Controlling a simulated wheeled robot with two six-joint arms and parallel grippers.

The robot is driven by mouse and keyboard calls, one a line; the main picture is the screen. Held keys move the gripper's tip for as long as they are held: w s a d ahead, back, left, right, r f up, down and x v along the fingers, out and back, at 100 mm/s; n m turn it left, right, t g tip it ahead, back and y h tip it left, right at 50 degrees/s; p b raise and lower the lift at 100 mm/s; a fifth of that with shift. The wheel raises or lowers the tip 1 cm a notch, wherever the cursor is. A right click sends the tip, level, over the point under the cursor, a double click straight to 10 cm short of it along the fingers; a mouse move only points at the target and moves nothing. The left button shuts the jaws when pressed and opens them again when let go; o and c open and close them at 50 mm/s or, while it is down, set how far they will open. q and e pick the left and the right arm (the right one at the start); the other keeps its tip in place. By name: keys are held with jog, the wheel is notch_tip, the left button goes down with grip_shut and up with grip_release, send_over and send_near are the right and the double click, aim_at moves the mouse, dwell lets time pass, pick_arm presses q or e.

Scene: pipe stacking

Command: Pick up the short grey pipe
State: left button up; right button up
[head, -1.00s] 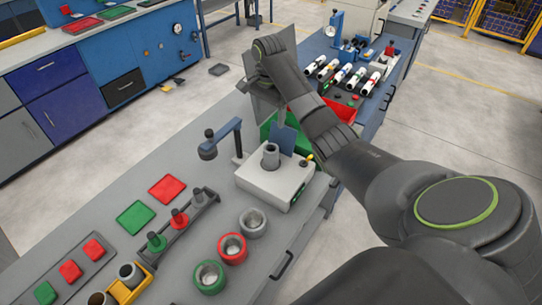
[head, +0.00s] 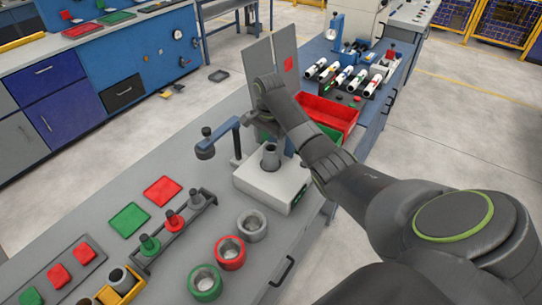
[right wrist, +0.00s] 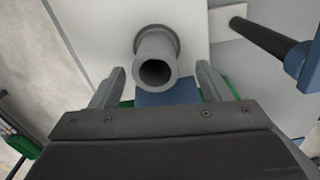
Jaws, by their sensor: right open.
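The short grey pipe (head: 270,155) stands upright on the white scale-like device (head: 262,184) in the head view. In the right wrist view the pipe (right wrist: 157,72) shows its open end toward the camera, near the middle. My right gripper (right wrist: 160,80) is open, with one finger to each side of the pipe and visible gaps between. It holds nothing. In the head view my right wrist is beyond the device, and the fingers are hard to make out there. My left gripper is not in view.
A blue post with an arm (head: 206,152) stands left of the device. Grey, red and green rings (head: 230,252) lie in front of it. A peg rack (head: 178,226) is at the left. A red bin (head: 328,114) and several white pipes (head: 345,75) are behind.

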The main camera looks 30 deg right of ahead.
jog(key=f, duration=0.3)
jog(key=f+p, duration=0.1)
jog(key=f, duration=0.1)
jog(key=shift+s+d+f, duration=0.15)
jog(key=shift+s+d, duration=0.05)
jog(key=shift+d, duration=0.1)
jog(key=c, duration=1.1)
notch_tip(320, 180, up, 10)
jog(key=b, duration=0.1)
